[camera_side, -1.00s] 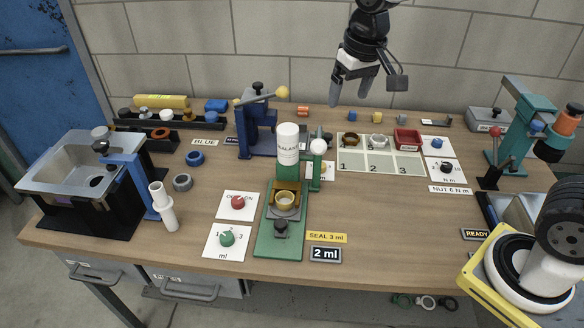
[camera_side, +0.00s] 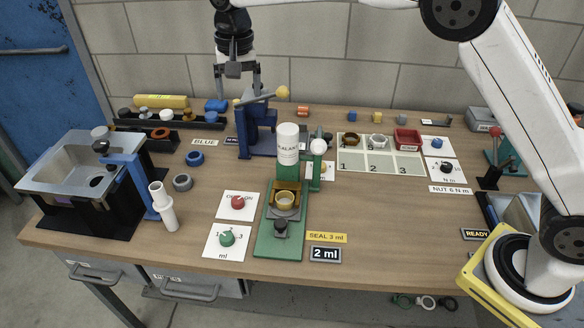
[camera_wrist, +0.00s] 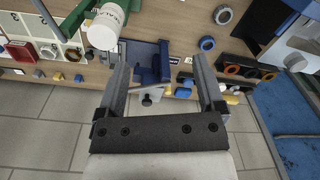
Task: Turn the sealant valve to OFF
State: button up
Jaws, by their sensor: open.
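The red knob (camera_side: 238,202) sits on a white card with an OFF/ON label, left of the green sealant stand (camera_side: 268,240). Its exact pointer direction is too small to tell. The white sealant bottle (camera_side: 288,143) stands on top of the stand and also shows in the wrist view (camera_wrist: 104,28). A green knob (camera_side: 227,238) on a "ml" card lies just in front of the red knob. My gripper (camera_side: 238,92) is open and empty, high above the back of the bench and well away from the red knob. In the wrist view its fingers (camera_wrist: 160,65) are spread.
A blue press (camera_side: 257,128) with a yellow-ended lever stands just below my gripper. A sink unit (camera_side: 75,175) is at the left. A numbered tray (camera_side: 379,160) with parts is at the right. Blue and grey rings (camera_side: 195,158) lie left of the cards.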

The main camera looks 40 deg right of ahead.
jog(key=shift+w+a+f, duration=0.95)
jog(key=shift+a+f, duration=0.1)
jog(key=shift+a, duration=0.7)
send_over(237, 200)
jog(key=shift+m, duration=0.4)
notch_tip(237, 200, down, 22)
jog(key=shift+r, duration=0.25)
jog(key=shift+f, duration=3.85)
grip_shut()
